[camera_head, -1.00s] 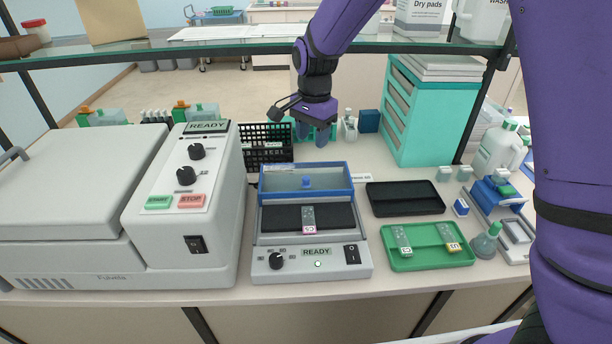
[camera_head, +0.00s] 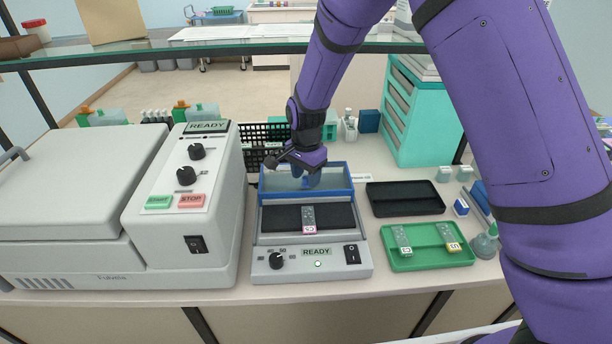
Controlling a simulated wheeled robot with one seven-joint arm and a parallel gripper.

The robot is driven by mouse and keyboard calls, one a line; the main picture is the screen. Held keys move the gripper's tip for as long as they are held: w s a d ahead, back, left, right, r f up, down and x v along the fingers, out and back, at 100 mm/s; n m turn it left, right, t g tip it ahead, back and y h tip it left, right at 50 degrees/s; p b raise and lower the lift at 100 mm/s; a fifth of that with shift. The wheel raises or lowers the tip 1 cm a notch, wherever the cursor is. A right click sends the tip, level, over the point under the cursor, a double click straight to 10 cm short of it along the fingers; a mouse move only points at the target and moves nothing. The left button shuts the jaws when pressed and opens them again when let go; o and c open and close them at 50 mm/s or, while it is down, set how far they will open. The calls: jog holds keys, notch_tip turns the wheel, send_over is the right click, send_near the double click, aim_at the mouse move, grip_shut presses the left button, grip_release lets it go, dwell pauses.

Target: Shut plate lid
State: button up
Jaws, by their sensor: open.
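The plate device (camera_head: 262,256) stands on the bench with its front panel reading READY. Its blue-framed clear lid (camera_head: 334,192) stands raised at the back of the device. The dark plate (camera_head: 280,217) is exposed, and a slide with a pink label (camera_head: 308,220) lies on it. My gripper (camera_head: 306,180) is open and points down at the raised lid, in front of its upper middle. The lid's blue knob is hidden behind or between the fingers. I cannot tell whether the fingers touch it.
A large grey machine (camera_head: 75,200) stands close on the left. A green tray (camera_head: 425,262) with two slides and a black tray (camera_head: 400,200) lie to the right. A teal drawer unit (camera_head: 432,120) is behind them. A glass shelf (camera_head: 250,48) crosses above the bench.

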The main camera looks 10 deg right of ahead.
jog(key=shift+f, duration=0.2)
grip_shut()
jog(key=s, duration=1.3)
jog(key=shift+s+a, duration=0.1)
jog(key=shift+a, duration=0.15)
grip_release()
jog(key=shift+r, duration=0.1)
